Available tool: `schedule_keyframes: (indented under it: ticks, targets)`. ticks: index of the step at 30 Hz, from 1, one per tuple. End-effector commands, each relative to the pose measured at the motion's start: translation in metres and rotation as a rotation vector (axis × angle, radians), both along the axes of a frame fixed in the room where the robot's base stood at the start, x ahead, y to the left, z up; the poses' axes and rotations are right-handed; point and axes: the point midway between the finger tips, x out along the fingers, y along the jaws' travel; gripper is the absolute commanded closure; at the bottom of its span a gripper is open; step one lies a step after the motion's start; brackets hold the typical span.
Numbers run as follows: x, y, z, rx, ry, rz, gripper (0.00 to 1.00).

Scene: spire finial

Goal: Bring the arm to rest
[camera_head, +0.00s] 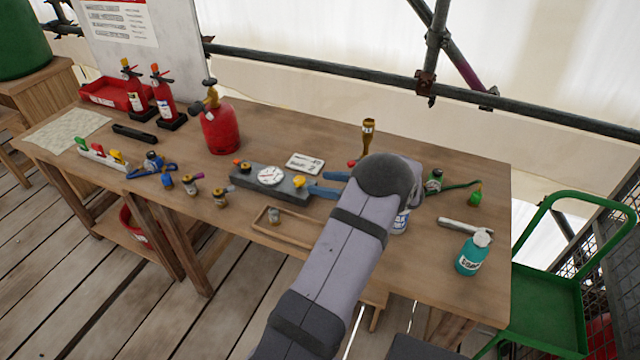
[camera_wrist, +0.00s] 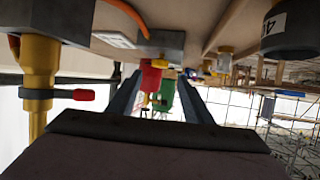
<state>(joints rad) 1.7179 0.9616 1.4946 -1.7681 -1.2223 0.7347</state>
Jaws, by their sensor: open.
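My gripper (camera_head: 319,184) is low over the middle of the workbench, at the end of my arm, which reaches in from the bottom of the head view. Its two blue-grey fingers point left, beside the right end of a grey block with a dial (camera_head: 268,178). In the wrist view the fingers (camera_wrist: 161,82) stand apart. Red and green shapes show between them, seemingly beyond the fingertips, and nothing looks gripped. A brass upright piece with a pale label (camera_head: 367,135) stands behind the gripper. My wrist hides part of the bench and a white labelled container (camera_head: 401,221).
A red gas bottle (camera_head: 220,128) stands left of the block, with a white card (camera_head: 305,162) behind it. A wooden tray (camera_head: 282,227) lies in front. A teal bottle (camera_head: 472,254) and a metal tube (camera_head: 465,227) are at right. A scaffold pipe (camera_head: 300,68) crosses behind the bench.

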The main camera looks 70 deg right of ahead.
Motion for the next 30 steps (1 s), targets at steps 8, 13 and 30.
schedule_keyframes:
  ticks: [8,13,30]
  targets:
    - [0.0,0.0,0.0,0.0,0.0,0.0,0.54]
    - [0.003,0.0,0.001,-0.003,0.002,-0.001,0.54]
    - [0.204,0.042,0.059,-0.176,0.203,-0.149,0.54]
